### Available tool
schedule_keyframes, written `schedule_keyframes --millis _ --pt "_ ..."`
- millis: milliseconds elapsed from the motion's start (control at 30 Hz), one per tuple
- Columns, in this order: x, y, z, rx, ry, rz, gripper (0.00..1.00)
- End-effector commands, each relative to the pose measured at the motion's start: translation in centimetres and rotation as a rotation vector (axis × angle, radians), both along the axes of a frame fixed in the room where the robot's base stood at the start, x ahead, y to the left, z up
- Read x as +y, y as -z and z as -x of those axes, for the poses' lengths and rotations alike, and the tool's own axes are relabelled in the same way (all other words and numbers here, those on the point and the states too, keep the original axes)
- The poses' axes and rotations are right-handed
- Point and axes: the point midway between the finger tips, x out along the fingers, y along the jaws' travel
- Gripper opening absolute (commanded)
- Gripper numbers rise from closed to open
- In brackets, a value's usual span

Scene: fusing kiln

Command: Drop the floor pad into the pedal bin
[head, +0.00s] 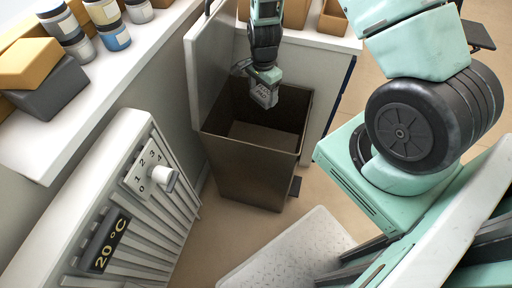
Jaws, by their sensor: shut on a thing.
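The pedal bin (250,178) is a tall, dark brown, square bin on the floor in the middle of the head view. Its pale lid (209,70) stands raised at the left, and its mouth is open. My gripper (263,84) points down over the bin's opening, near the back rim. It is shut on a small grey, mottled piece, seemingly the floor pad (265,97). Part of the piece is hidden by the fingers. The visible inside of the bin looks empty. A dark pedal (296,186) sticks out low on its right side.
A white kiln control box (125,205) with a dial and a "20 °C" display stands at front left. A white shelf (45,150) carries paint jars (113,35) and grey and yellow blocks (50,85). A white counter (325,42) stands behind the bin.

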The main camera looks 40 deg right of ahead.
Motion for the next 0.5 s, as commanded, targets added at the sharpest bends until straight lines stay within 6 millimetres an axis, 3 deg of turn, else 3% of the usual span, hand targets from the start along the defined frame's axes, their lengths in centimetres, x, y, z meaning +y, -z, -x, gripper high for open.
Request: schedule_keyframes --millis 33,200,500 --pt "0.0 1.2 0.0 0.0 0.0 0.0 0.55" --pt "0.0 3.2 0.0 0.0 0.0 0.0 0.55" --pt "0.0 4.1 0.0 0.0 0.0 0.0 0.55"
